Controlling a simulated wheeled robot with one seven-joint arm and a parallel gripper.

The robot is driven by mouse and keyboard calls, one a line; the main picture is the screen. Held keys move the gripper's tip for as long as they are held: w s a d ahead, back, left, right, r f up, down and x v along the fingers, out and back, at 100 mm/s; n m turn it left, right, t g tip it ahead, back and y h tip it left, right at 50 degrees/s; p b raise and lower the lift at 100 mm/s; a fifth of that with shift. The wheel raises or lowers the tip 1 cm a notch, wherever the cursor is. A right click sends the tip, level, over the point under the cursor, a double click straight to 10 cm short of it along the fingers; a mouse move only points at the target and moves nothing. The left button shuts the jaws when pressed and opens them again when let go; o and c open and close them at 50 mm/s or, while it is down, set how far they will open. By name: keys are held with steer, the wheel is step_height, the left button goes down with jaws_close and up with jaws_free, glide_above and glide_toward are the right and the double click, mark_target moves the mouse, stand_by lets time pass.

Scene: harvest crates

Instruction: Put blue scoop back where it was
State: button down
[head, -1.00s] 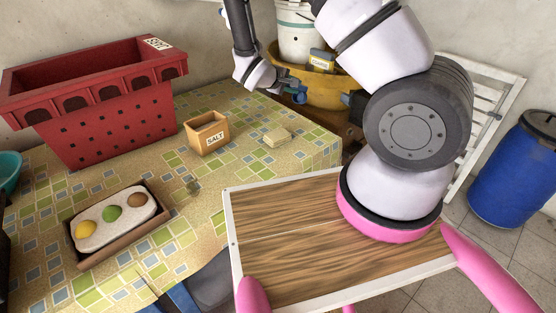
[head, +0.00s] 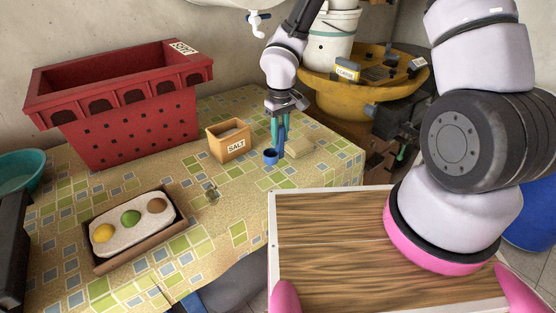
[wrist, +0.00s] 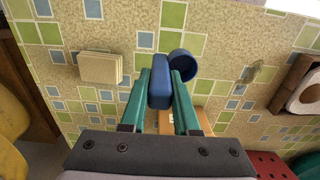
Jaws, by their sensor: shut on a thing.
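My gripper (head: 279,133) points down over the tiled table, its teal fingers shut on the blue scoop (head: 270,156). In the wrist view the scoop's handle (wrist: 159,94) sits between the fingertips, with its round cup to the right. In the head view the cup hangs low, just right of the salt box (head: 230,141) and left of the beige block (head: 294,148). I cannot tell whether the scoop touches the table. The salt box is an open orange box with a SALT label; it shows partly behind the fingers in the wrist view.
A red crate (head: 125,125) stands at the back left. A teal bowl (head: 22,168) is at the left edge. A yellow tub (head: 335,99) with a white bucket stands behind the table.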

mark_target(280, 152)
step_height(280, 152, down, 6)
steer(key=shift+f, duration=0.15)
stand_by(0.3)
steer(key=c, duration=0.7)
jaws_free()
steer(key=shift+o, duration=0.2)
